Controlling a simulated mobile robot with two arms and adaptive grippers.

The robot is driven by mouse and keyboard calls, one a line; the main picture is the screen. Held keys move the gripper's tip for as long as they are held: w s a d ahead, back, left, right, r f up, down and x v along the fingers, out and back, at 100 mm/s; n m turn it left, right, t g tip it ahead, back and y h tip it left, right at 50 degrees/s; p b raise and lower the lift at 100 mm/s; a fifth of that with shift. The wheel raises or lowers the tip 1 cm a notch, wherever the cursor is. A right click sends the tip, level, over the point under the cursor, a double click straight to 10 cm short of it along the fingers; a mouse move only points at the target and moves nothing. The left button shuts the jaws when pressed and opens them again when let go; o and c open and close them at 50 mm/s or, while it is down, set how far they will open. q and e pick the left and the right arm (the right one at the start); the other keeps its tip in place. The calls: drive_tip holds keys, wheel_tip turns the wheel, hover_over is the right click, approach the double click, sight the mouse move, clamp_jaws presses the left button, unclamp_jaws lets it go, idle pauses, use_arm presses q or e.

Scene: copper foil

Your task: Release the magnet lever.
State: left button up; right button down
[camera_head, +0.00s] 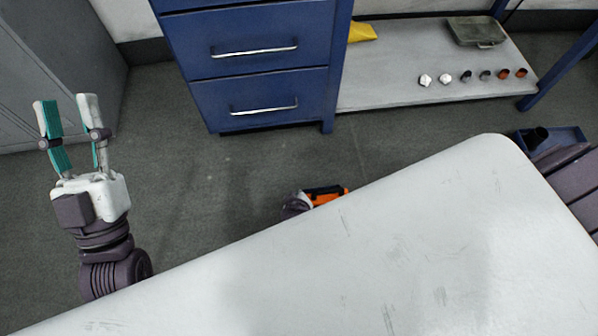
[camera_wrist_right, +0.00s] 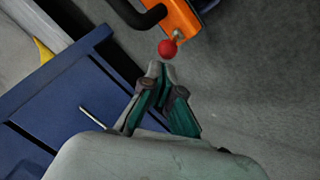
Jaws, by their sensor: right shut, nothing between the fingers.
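The orange magnet tool (camera_wrist_right: 183,18) shows at the top of the right wrist view, with a black handle and a magnet lever (camera_wrist_right: 168,48) ending in a red ball knob. My right gripper (camera_wrist_right: 161,70) is shut and empty, its fingertips just below the red knob with a small gap visible. In the head view only part of the orange tool (camera_head: 327,195) shows above the edge of a white surface, and the lever cannot be made out there. My left gripper (camera_head: 66,100) is open and empty at the left, fingers pointing up, away from the tool.
A blue drawer cabinet (camera_head: 260,75) stands at the back. Beside it, a low pale shelf (camera_head: 400,95) holds a green-grey case (camera_head: 477,31), several small knobs and a yellow item (camera_head: 361,32). A grey locker (camera_head: 60,50) stands at the left.

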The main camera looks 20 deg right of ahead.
use_arm(q)
drive_tip(key=shift+w+d+f+g+y+p, duration=0.15)
drive_tip(key=shift+w+f+g, duration=0.25)
drive_tip(key=shift+f+g, duration=0.2)
drive_tip(key=shift+w+a+f+g+y+p, duration=0.1)
drive_tip(key=shift+w+f+g+p, duration=0.05)
drive_tip(key=shift+w+f+g, duration=0.4)
drive_tip(key=shift+w+d+f+g+y+p, duration=0.15)
drive_tip(key=shift+w+f+g, duration=0.1)
drive_tip(key=shift+f+g, duration=0.35)
use_arm(e)
drive_tip(key=shift+r, duration=0.6)
use_arm(q)
drive_tip(key=shift+a+f, duration=0.1)
drive_tip(key=shift+a, duration=0.05)
drive_tip(key=shift+t, duration=0.25)
